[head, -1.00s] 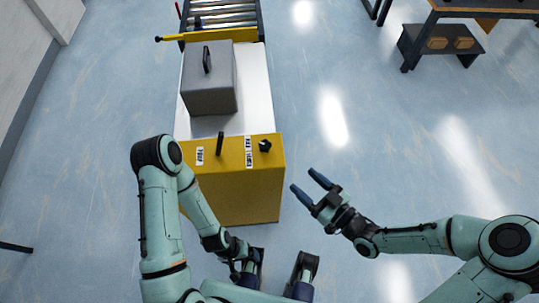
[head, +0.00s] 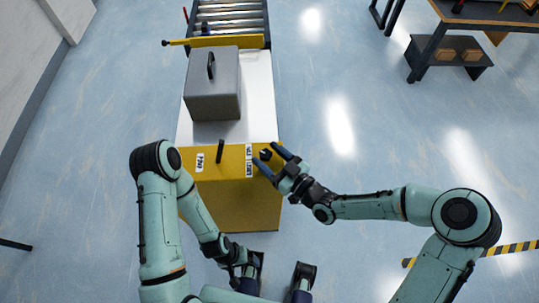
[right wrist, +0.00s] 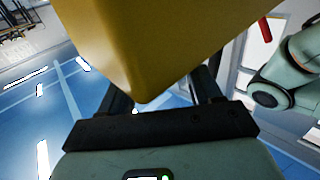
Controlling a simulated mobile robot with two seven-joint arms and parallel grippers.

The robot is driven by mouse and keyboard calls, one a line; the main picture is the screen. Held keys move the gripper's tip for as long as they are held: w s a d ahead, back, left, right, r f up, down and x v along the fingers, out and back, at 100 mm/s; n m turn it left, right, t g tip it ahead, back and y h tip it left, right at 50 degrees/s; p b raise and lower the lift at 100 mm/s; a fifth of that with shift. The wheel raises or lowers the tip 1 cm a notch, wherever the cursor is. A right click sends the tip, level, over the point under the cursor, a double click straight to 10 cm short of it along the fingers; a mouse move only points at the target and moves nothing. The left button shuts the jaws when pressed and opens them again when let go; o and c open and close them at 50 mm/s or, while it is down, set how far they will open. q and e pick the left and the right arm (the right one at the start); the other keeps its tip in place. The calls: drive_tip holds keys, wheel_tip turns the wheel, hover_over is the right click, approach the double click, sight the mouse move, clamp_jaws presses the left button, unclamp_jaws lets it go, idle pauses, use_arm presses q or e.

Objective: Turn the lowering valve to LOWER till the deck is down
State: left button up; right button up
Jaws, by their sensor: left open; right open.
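The lowering valve (head: 265,154) is a small dark knob on the right of the yellow top of the lift cart (head: 232,205), beside a white label. My right gripper (head: 267,157) is open, with one blue-tipped finger on either side of the knob; I cannot tell whether they touch it. In the right wrist view the yellow housing (right wrist: 150,45) fills the upper middle between the fingers, and the knob is hidden. The white deck (head: 259,100) carries a grey case (head: 213,95) with a dark handle. My left gripper (head: 246,268) is low in front of the cart, open.
A dark lever (head: 220,151) stands left of the valve, near a second label. A roller conveyor (head: 228,17) with a yellow bar (head: 209,41) lies beyond the deck. A workbench (head: 448,60) is at the upper right. The floor right of the cart is clear.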

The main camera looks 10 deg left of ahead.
drive_tip(key=c, duration=1.1)
drive_tip(key=shift+o, duration=0.2)
